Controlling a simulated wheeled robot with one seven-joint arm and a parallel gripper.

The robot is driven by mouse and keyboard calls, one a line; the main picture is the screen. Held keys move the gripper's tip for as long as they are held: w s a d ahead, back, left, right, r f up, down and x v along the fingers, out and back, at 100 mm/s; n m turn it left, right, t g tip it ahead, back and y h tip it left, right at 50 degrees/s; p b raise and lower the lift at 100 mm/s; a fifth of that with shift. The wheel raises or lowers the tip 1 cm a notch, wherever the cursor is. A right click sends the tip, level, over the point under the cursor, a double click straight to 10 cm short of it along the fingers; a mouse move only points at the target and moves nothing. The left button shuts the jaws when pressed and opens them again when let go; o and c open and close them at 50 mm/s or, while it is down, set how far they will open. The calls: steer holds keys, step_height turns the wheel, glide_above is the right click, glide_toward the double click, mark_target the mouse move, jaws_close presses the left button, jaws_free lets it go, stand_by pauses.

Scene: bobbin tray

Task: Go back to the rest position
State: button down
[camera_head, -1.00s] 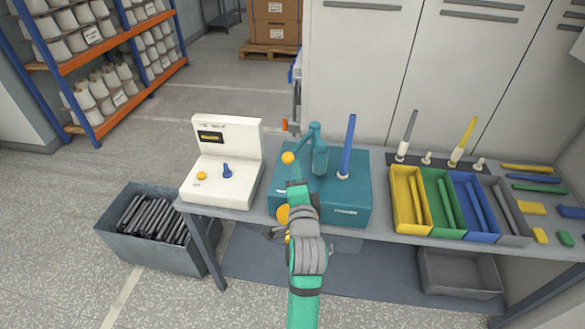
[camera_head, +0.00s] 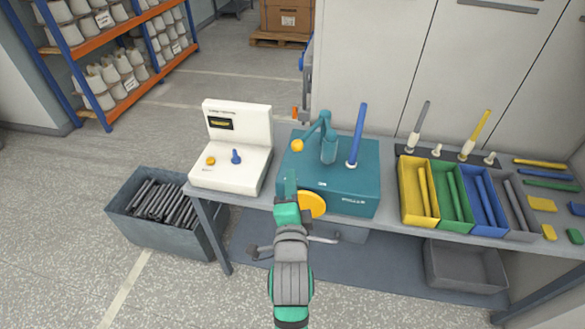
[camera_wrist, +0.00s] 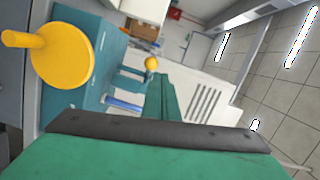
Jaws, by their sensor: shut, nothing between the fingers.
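My gripper (camera_head: 290,183) is at the front of the teal machine (camera_head: 350,190), just left of its yellow handwheel (camera_head: 312,205) in the head view. It is shut and holds nothing. In the wrist view my gripper (camera_wrist: 165,97) points past the machine, with the yellow handwheel (camera_wrist: 62,56) at the left. A blue bobbin stands upright on the machine's spindle (camera_head: 357,135). The fingertips are small in the head view, and I cannot tell whether they touch the machine.
A white tester (camera_head: 232,165) stands left on the table. Yellow, green, blue and grey trays (camera_head: 410,205) hold bobbins at right, with a peg rack (camera_head: 440,160) behind. A grey bin (camera_head: 165,240) of dark rods is on the floor at left. The front floor is open.

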steer(key=s+f+n+g, duration=0.1)
steer(key=s+f+n, duration=0.7)
steer(key=s+f, duration=0.9)
steer(key=s+f+n, duration=0.1)
steer(key=s+n, duration=0.3)
steer(key=s, duration=0.7)
steer(key=s+f+n+g, duration=0.1)
steer(key=s+n, duration=0.2)
steer(key=s, duration=0.7)
steer(key=shift+s+d+f+n, duration=0.2)
steer(key=shift+s+f+n, duration=0.1)
steer(key=shift+s+n, duration=0.1)
